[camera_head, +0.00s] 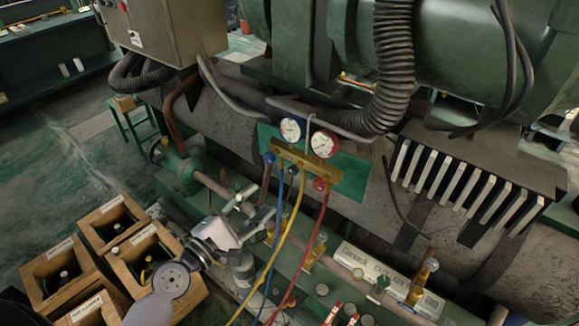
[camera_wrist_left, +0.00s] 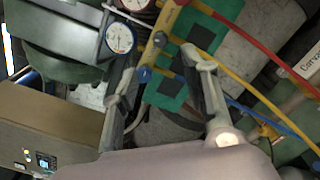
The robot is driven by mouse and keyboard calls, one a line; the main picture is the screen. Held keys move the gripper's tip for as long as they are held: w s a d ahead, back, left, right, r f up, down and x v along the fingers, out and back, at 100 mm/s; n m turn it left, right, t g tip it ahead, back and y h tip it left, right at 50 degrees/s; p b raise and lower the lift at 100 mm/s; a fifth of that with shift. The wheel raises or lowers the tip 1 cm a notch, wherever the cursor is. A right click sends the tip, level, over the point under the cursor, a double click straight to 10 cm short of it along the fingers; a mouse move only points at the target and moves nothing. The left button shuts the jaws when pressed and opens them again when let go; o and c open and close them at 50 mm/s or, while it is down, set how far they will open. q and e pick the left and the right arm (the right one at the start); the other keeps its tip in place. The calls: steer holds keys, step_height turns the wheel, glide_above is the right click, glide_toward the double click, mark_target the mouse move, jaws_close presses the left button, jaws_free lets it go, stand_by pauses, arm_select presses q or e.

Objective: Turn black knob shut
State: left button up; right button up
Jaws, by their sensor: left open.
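The brass gauge manifold (camera_head: 305,163) is on a green plate and carries a white-faced gauge (camera_head: 291,130) and a red-rimmed gauge (camera_head: 323,144). A small dark knob (camera_head: 293,170) sits between a blue knob (camera_head: 269,157) and a red knob (camera_head: 320,184). My left gripper (camera_head: 252,208) is open and empty, below and left of the manifold. In the left wrist view the manifold (camera_wrist_left: 152,55) and the blue knob (camera_wrist_left: 143,74) appear between the spread fingers (camera_wrist_left: 160,65), apart from them. My right gripper is not in view.
Blue, yellow (camera_head: 283,245) and red (camera_head: 304,246) hoses hang from the manifold beside my gripper. Wooden crates (camera_head: 110,222) with bottles stand at the lower left. A labelled white box (camera_head: 375,270) and small brass fittings lie to the right. A ribbed black hose (camera_head: 394,70) hangs above.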

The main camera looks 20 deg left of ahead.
mark_target(291, 173)
arm_select(q)
steer(key=p+x, duration=0.2)
steer(key=x, duration=0.9)
steer(key=shift+w+d+p, duration=0.1)
steer(key=shift+w+p, duration=0.15)
steer(key=shift+p, duration=0.1)
steer(key=shift+w+d+f, duration=0.1)
steer(key=shift+w+d, duration=0.15)
steer(key=shift+w, duration=0.3)
steer(key=shift+c, duration=0.2)
jaws_close()
